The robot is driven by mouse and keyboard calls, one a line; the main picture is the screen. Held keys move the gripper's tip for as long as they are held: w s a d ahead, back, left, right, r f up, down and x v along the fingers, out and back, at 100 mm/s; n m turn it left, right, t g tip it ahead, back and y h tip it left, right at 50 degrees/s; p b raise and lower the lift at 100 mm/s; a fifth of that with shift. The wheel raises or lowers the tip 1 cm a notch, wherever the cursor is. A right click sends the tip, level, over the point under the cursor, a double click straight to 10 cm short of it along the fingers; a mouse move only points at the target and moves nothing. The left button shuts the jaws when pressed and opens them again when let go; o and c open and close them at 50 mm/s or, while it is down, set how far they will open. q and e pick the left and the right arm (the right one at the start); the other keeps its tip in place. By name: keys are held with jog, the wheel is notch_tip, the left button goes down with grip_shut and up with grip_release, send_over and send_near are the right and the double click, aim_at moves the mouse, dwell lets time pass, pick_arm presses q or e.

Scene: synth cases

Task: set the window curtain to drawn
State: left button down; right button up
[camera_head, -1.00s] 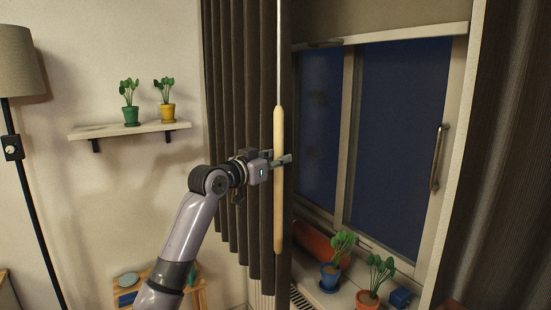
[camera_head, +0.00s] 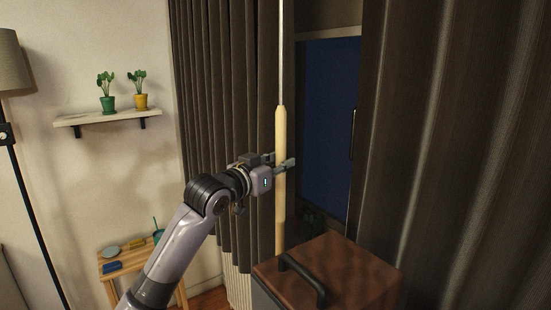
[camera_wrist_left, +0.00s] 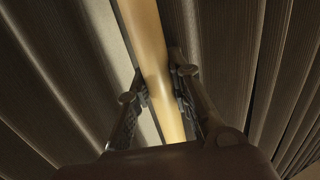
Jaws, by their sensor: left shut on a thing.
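The left panel of the dark curtain (camera_head: 228,90) hangs in folds from the left wall to just past the pull wand. The right panel (camera_head: 455,130) hangs at the right. Between them a strip of the dark window (camera_head: 328,110) shows bare. My left gripper (camera_head: 284,161) is shut on the pale wooden wand (camera_head: 280,205), which hangs upright from a thin rod. In the left wrist view the wand (camera_wrist_left: 158,65) runs between the two fingers (camera_wrist_left: 160,90), with curtain folds on both sides. My right gripper is not in view.
A brown-topped cabinet with a black handle (camera_head: 345,270) stands low in front of the curtain, near the wand's lower end. A wall shelf (camera_head: 115,117) with two potted plants, a small wooden table (camera_head: 125,262) and a floor lamp (camera_head: 12,60) are at the left.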

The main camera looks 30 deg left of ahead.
pick_arm(q)
jog(key=shift+s+d+r, duration=0.1)
jog(key=shift+s+d, duration=0.2)
jog(key=shift+d, duration=0.5)
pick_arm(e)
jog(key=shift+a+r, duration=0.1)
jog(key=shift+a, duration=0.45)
pick_arm(q)
jog(key=c, duration=1.8)
grip_release()
jog(key=o, duration=0.4)
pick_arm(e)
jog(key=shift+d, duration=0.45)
pick_arm(q)
jog(key=s, duration=0.8)
jog(key=s+a, duration=0.1)
jog(key=s, duration=0.3)
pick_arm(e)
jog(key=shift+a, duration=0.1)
